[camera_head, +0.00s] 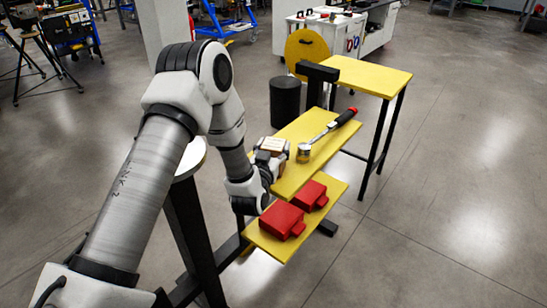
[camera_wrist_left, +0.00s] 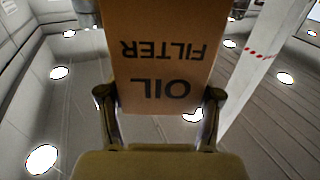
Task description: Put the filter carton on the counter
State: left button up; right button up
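The filter carton (camera_wrist_left: 160,60), brown with "OIL FILTER" printed on it, fills the top middle of the left wrist view. The fingertips of my left gripper (camera_wrist_left: 160,98) press against its two sides, so the gripper looks shut on it. In the head view my left gripper (camera_head: 266,163) is at the left edge of a yellow upper shelf (camera_head: 291,184), with the small carton (camera_head: 272,145) at its fingers. The fingers partly hide the carton, and I cannot tell whether it touches the shelf. A higher yellow-topped table (camera_head: 375,76) stands behind; I cannot tell which surface is the counter. My right gripper is out of view.
Two red boxes (camera_head: 282,219) (camera_head: 311,194) sit on the lower yellow shelf (camera_head: 265,243). A black cylinder (camera_head: 285,102) stands behind the shelf. The yellow table top looks clear. Floor to the right is open.

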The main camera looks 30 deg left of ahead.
pick_arm(q)
jog(key=shift+c, duration=1.1)
jog(key=shift+r, duration=0.6)
notch_tip(320, 180, up, 2)
jog(key=s+d+r+p, duration=0.1)
jog(key=s+d+p, duration=0.1)
jog(key=s+d, duration=0.35)
jog(key=s+d+r+p, duration=0.1)
jog(key=s+d+p, duration=0.2)
jog(key=s, duration=0.5)
jog(key=w+d+f+m+h+p, duration=0.1)
jog(key=w+d+f+h, duration=0.1)
jog(key=d, duration=0.3)
jog(key=w+d+f+m+h+p, duration=0.1)
jog(key=w+d+f+m+h, duration=0.1)
jog(key=d, duration=0.4)
jog(key=shift+w+f+m+t+h, duration=0.35)
jog(key=shift+w+f+h, duration=0.2)
jog(key=shift+h, duration=0.25)
jog(key=shift+d, duration=0.15)
